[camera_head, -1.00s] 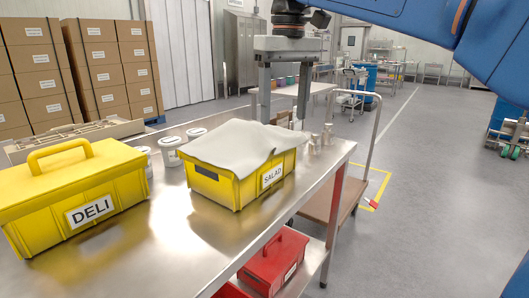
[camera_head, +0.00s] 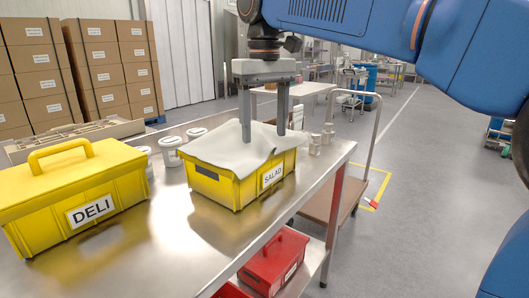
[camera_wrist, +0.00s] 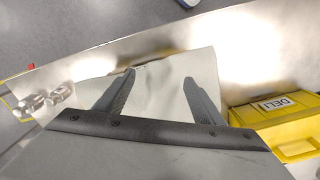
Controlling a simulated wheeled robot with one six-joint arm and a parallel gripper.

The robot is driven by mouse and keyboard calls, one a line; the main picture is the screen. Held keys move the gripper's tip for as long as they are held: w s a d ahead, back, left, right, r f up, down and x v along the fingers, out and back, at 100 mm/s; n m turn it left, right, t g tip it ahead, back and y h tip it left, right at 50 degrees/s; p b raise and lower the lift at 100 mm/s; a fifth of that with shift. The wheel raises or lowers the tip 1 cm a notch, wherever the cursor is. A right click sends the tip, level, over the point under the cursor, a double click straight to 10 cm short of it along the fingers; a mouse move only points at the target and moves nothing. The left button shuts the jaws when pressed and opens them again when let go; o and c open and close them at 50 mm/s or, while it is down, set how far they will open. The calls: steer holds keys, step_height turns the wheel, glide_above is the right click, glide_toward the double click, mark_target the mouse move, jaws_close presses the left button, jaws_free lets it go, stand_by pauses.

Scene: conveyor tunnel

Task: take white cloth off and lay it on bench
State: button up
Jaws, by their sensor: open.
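The white cloth (camera_head: 232,150) is draped over the top of the yellow bin labelled SALAD (camera_head: 224,188) on the steel bench (camera_head: 160,235). Folds hang over the bin's edges, and whatever is inside is hidden. My gripper (camera_head: 264,135) is open, pointing down at the cloth's right part, with its fingertips at or just above the fabric. I cannot tell whether they touch it. In the wrist view the cloth (camera_wrist: 160,92) shows between and around the two spread fingers, with nothing clearly pinched.
A closed yellow DELI box (camera_head: 75,195) stands on the bench at left. Several small white tubs (camera_head: 170,150) stand behind the SALAD bin, and small containers (camera_head: 318,142) to its right. Red boxes (camera_head: 275,260) sit on the lower shelf. The bench front is clear.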

steer(key=shift+f, duration=1.6)
steer(key=shift+f, duration=0.15)
steer(key=shift+f, duration=0.15)
jaws_close()
step_height(320, 180, up, 12)
stand_by(0.7)
